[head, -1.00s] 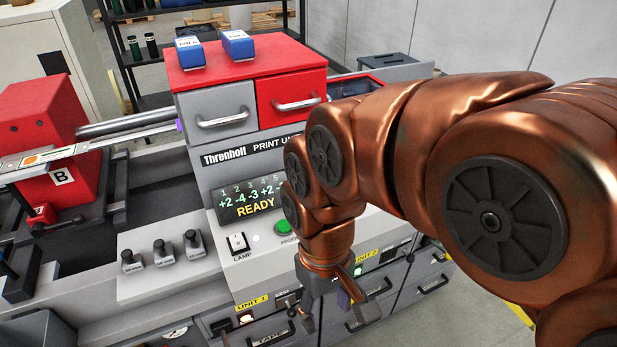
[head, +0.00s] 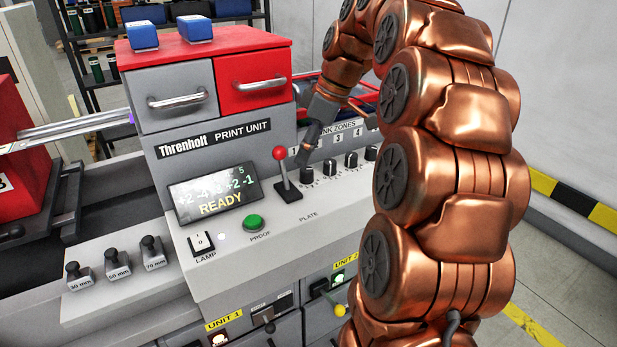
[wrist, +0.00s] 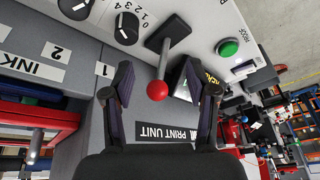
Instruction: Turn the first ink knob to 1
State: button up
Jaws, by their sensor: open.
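The first ink knob (head: 307,174) is a small black knob at the left end of a row under the "INK ZONES" strip. In the wrist view this knob (wrist: 127,28) sits by label "1", upper left of centre, with a 0 to 4 scale beside it. Its exact setting is too small to read. My gripper (head: 305,153) hangs just above and behind the knob row in the head view. In the wrist view the gripper (wrist: 158,84) is open and empty, its fingers wide apart. The knob lies beyond the left fingertip, not between the fingers.
A red-ball lever (head: 280,155) stands left of the first knob; in the wrist view its ball (wrist: 157,90) shows between my fingers. A second knob (head: 330,167) is close on the right. The green proof button (head: 253,222) and display (head: 215,195) are left.

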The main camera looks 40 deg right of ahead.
aim_at(307, 169)
jog(key=w+d, duration=0.1)
jog(key=d, duration=0.4)
jog(key=shift+n+t, duration=0.4)
jog(key=shift+a+p+x, duration=0.2)
jog(key=shift+p+x, duration=0.5)
jog(key=shift+x, duration=3.3)
jog(key=shift+s, duration=0.1)
grip_shut()
